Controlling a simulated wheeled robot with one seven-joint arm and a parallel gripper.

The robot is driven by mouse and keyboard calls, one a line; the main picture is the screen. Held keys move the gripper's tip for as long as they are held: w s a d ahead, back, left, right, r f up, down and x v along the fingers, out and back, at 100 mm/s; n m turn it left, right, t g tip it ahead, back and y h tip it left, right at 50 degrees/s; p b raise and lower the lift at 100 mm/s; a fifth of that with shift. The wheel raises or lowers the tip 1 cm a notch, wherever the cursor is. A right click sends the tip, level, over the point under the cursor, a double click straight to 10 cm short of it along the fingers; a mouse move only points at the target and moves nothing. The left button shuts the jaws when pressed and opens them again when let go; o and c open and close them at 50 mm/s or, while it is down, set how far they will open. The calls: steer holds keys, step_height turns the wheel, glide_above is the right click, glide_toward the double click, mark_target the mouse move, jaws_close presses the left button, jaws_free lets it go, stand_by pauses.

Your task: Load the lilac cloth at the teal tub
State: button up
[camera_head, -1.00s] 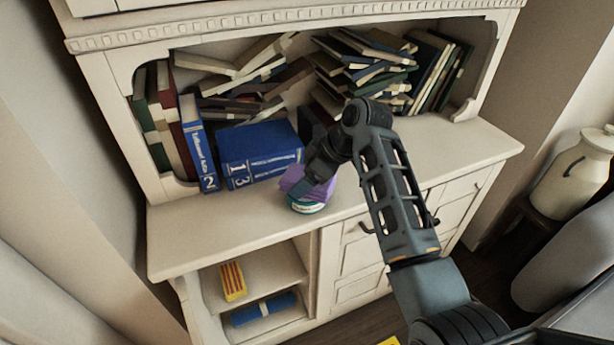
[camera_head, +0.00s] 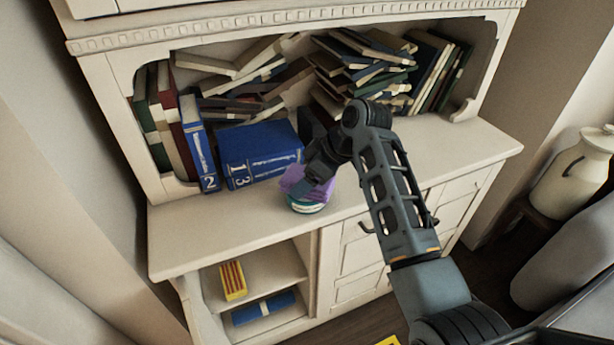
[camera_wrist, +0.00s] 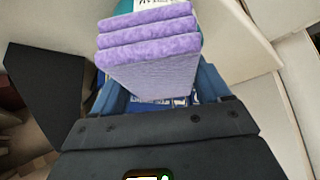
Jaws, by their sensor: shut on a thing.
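The lilac cloth (camera_head: 291,179) is a folded stack of thick layers. My gripper (camera_head: 318,184) is shut on it above the sideboard top. In the wrist view the cloth (camera_wrist: 150,55) fills the space between my blue fingers. The teal tub (camera_head: 306,207) stands on the sideboard top near its front edge, directly under the cloth in the head view. Cloth and gripper hide most of the tub. In the wrist view a bit of teal tub (camera_wrist: 207,18) and a white label show behind the cloth. I cannot tell whether the cloth is inside the tub's rim or just above it.
Blue numbered books (camera_head: 258,155) stand behind and left of the tub, with piled books (camera_head: 365,70) further back. The sideboard top (camera_head: 205,235) is clear to the left and right. A yellow-and-red box (camera_head: 233,281) and a blue item (camera_head: 263,308) lie on shelves below.

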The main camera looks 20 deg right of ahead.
steer(key=shift+f, duration=0.1)
steer(key=shift+r+p, duration=3.15)
steer(key=shift+r, duration=0.4)
